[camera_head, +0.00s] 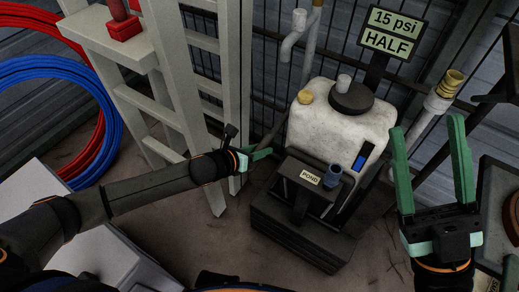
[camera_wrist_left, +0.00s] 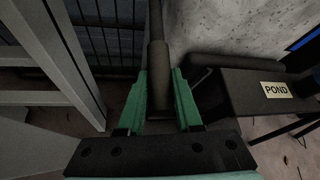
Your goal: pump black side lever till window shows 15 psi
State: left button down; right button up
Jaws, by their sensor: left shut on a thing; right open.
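The white tank (camera_head: 340,118) stands behind a dark stand, with a black cap and a small yellow cap on top. A dark window with blue in it (camera_head: 362,156) is on its right front; I cannot read a pressure there. The black side lever (camera_head: 272,137) sticks out at the tank's left; in the left wrist view the lever (camera_wrist_left: 159,75) runs between the green fingers. My left gripper (camera_head: 260,154) is shut on the lever. My right gripper (camera_head: 428,130) is open and empty, right of the tank. A sign (camera_head: 391,33) reads "15 psi HALF".
A bracket labelled POND (camera_head: 310,177) with a blue cup-like fitting (camera_head: 332,175) stands before the tank. A pale ladder (camera_head: 180,80) is at the left, with red and blue hose coils (camera_head: 60,105) beyond. A wire fence is behind.

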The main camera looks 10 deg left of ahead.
pick_arm(q)
jog(key=shift+f, duration=0.1)
pick_arm(e)
jog(key=shift+f, duration=0.1)
pick_arm(q)
jog(key=c, duration=0.6)
grip_release()
pick_arm(e)
notch_tip(320, 180, up, 4)
jog(key=p, duration=0.4)
pick_arm(q)
jog(key=v, duration=1.2)
jog(key=shift+s, duration=0.2)
pick_arm(e)
jog(key=w+f+h, duration=0.1)
jog(key=w+f+m+h, duration=0.2)
jog(key=h, duration=0.1)
jog(key=shift+d+f, duration=0.35)
jog(key=shift+f, duration=0.05)
